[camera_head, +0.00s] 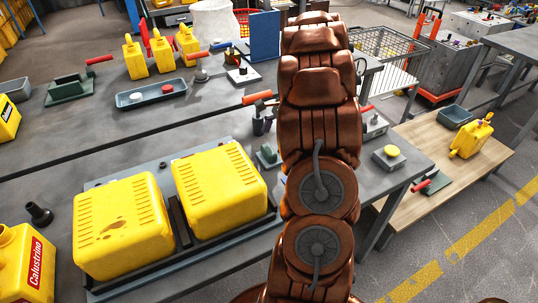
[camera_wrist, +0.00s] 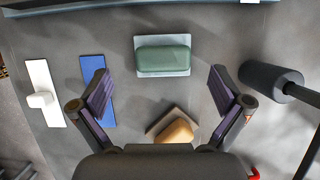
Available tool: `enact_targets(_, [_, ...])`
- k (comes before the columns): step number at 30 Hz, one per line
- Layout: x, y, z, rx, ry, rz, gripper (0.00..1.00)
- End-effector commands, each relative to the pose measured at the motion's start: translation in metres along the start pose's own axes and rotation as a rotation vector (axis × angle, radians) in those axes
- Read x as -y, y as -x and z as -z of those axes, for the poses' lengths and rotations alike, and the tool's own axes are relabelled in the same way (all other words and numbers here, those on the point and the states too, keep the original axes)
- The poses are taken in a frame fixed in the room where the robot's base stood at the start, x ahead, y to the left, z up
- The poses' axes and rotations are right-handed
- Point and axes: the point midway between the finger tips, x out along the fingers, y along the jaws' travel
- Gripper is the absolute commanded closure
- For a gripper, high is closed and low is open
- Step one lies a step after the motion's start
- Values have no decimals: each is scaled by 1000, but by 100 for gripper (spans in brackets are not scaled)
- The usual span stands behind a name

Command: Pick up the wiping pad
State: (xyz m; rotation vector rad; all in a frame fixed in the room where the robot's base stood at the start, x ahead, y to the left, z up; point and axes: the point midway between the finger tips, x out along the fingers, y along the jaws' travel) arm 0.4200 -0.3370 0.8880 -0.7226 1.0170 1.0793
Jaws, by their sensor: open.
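A green, rounded block on a pale grey base, which looks like the wiping pad (camera_wrist: 163,54), lies on the grey table in the wrist view. My gripper (camera_wrist: 159,78) is open above the table, with its two fingers apart and nothing between them. The pad is ahead of the fingertips, roughly centred between them, and does not appear to be touched. In the head view a small green piece on a grey base (camera_head: 268,155), probably the same pad, shows left of my arm. My gripper is hidden behind my arm there.
In the wrist view, a tan block on a brown base (camera_wrist: 176,130) lies nearer my gripper. A blue plate (camera_wrist: 97,92) and a white knobbed piece (camera_wrist: 43,98) lie left.

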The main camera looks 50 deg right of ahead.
Motion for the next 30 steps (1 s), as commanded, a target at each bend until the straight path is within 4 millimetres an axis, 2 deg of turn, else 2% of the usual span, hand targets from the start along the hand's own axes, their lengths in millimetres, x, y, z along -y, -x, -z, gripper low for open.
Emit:
enact_targets(9, [2, -40, 1, 2, 0, -5, 0])
enact_targets(17, [3, -44, 1, 1, 1, -2, 0])
enact_targets(30, [3, -44, 2, 0, 1, -2, 46])
